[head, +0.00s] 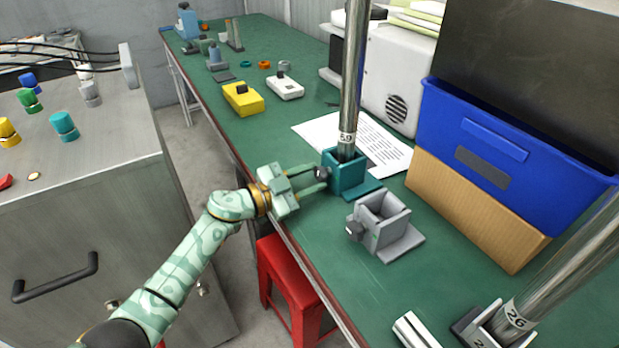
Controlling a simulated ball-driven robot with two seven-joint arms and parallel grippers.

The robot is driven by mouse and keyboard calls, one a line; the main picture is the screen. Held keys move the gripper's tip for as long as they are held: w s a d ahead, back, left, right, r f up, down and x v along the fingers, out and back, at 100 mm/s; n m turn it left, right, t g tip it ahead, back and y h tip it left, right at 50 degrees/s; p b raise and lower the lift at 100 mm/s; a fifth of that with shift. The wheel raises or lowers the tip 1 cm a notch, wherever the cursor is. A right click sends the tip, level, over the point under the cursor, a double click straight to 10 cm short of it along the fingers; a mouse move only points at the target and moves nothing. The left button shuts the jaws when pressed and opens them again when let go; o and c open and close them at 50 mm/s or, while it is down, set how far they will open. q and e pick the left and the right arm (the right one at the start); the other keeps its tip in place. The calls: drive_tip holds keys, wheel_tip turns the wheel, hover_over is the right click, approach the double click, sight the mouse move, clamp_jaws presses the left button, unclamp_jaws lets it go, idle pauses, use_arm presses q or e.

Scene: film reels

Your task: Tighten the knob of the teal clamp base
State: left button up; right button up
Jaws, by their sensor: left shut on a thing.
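The teal clamp base (346,180) stands on the green bench. A steel post (352,80) marked 59 rises upright from its socket. Its dark knob (322,173) sticks out on the left side. My left gripper (320,179) reaches in from the left, and its two fingers are shut on the knob. The fingers partly hide the knob. My right gripper does not show.
A grey clamp base (381,226) without a post stands just in front of the teal one. A second post (570,270) marked 26 leans at the lower right. A cardboard box (470,211) and blue crate (505,145) bound the right. A red stool (290,290) is below the bench edge.

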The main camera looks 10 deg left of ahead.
use_arm(q)
drive_tip(key=shift+a+f, duration=0.1)
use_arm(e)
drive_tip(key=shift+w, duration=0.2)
use_arm(q)
drive_tip(key=o, duration=1)
drive_tip(key=shift+s+a, duration=0.1)
drive_tip(key=shift+a, duration=0.1)
drive_tip(key=p+v, duration=0.1)
drive_tip(key=v, duration=0.2)
drive_tip(key=p+v, duration=0.1)
drive_tip(key=v, duration=0.1)
drive_tip(key=shift+r+p, duration=0.35)
drive_tip(key=shift+r, duration=0.05)
drive_tip(key=p+v, duration=0.2)
drive_tip(key=v, duration=0.9)
drive_tip(key=shift+f+p, duration=0.3)
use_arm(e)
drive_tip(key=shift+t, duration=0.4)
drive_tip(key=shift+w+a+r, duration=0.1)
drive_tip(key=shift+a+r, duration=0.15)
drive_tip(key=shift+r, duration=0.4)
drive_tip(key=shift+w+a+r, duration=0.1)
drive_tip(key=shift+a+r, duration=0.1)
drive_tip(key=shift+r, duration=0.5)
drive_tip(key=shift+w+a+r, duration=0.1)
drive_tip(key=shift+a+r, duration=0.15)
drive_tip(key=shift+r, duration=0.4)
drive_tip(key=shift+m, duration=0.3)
